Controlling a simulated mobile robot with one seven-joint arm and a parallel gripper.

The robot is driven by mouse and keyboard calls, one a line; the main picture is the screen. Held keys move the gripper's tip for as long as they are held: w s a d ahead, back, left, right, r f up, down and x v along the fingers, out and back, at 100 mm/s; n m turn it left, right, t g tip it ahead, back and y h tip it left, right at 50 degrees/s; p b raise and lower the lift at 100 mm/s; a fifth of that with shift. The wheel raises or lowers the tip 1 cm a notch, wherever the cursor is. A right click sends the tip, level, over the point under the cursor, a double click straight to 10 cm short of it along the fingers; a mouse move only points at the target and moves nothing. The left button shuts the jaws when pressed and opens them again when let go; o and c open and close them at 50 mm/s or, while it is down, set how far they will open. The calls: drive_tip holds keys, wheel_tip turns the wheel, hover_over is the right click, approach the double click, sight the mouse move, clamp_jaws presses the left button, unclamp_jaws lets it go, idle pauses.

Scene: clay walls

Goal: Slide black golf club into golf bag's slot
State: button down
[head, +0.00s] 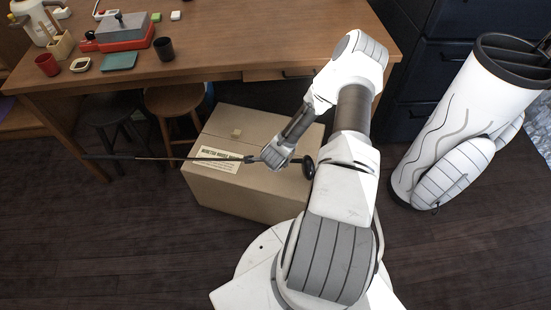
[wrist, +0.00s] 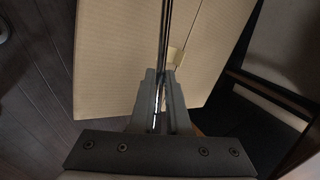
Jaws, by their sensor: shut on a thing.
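The black golf club (head: 170,158) lies nearly level in the head view, its thin shaft reaching left from my gripper (head: 254,159). A rounded black end (head: 308,168) shows just right of my wrist. My gripper is shut on the shaft, which runs between the fingers (wrist: 159,103) in the wrist view. The club is held above the cardboard box. The white golf bag (head: 437,130) stands tilted at the right, well apart from the club. Its dark rim (head: 493,62) faces up; the slots inside are hard to make out.
A cardboard box (head: 215,125) sits on the floor below my gripper. A wooden desk (head: 225,45) with small items spans the back, with stools (head: 172,100) beneath. Dark drawers (head: 428,85) stand behind the bag. Dark floor is open at the lower left.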

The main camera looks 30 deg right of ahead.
wheel_tip(320, 180, up, 9)
drive_tip(key=p, duration=0.6)
drive_tip(key=shift+d, duration=0.1)
